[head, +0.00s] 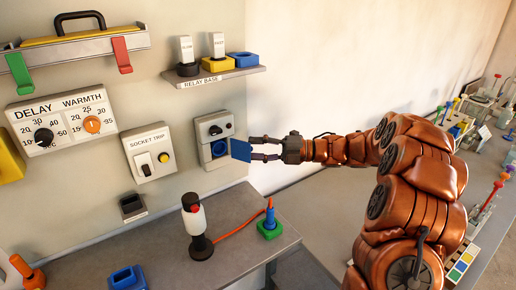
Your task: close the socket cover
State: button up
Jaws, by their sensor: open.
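The socket box (215,129) is a grey wall unit with dark knobs on top and a blue square socket (219,148) below. The blue socket cover (241,150) stands open, sticking out to the right of the socket. My gripper (251,148) reaches in from the right with its dark fingers pointing left at the cover. The fingers are apart, one above the other, close to the cover's right edge. I cannot tell whether they touch it.
A relay base shelf (215,79) with coloured blocks is above the socket box. The socket trip box (148,151) is to its left.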

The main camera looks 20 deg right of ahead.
grip_shut()
